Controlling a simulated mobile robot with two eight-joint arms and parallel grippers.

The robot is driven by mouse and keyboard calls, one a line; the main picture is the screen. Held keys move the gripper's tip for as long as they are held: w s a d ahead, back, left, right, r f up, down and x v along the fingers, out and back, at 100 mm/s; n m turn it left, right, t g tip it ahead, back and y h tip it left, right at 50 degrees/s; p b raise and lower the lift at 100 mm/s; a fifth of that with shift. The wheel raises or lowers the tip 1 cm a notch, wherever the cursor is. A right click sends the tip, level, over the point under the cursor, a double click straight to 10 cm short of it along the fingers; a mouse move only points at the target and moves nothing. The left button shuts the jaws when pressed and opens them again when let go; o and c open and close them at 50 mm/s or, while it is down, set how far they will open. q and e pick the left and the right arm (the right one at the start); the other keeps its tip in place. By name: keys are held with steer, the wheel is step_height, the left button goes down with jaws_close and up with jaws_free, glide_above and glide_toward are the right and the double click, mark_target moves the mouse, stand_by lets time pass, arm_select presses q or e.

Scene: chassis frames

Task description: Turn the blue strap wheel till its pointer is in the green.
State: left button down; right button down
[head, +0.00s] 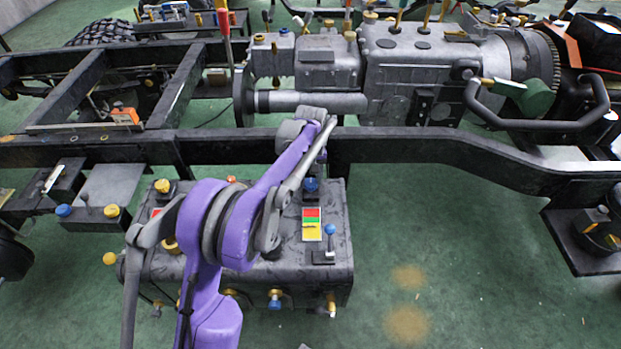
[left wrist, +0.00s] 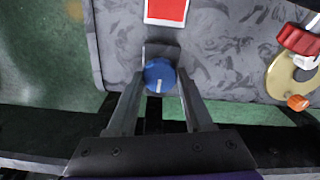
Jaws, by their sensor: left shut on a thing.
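The blue strap wheel (head: 311,184) sits on top of the grey tank box, just behind a gauge card (head: 312,224) with red, green and yellow bands. A small dark pointer seems to lie in the yellow, close to the green edge; it is too small to be sure. My left gripper (left wrist: 160,88) is shut on the wheel, which shows between its fingers in the left wrist view (left wrist: 159,70) with a white mark on its face. In that view only the red of the card (left wrist: 166,11) shows. My right gripper is out of view.
A lever with a blue ball (head: 330,229) stands right of the card. The dark chassis rail (head: 420,146) runs behind the tank, with the grey gearbox (head: 410,70) beyond. Green floor is clear at the lower right.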

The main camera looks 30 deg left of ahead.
mark_target(311, 182)
arm_select(q)
steer(key=shift+m+p, duration=0.5)
steer(key=shift+m, duration=1.7)
steer(key=shift+c, duration=1.5)
jaws_free()
steer(key=shift+r, duration=0.1)
step_height(311, 182, up, 11)
steer(key=p, duration=0.2)
steer(key=shift+f, duration=0.2)
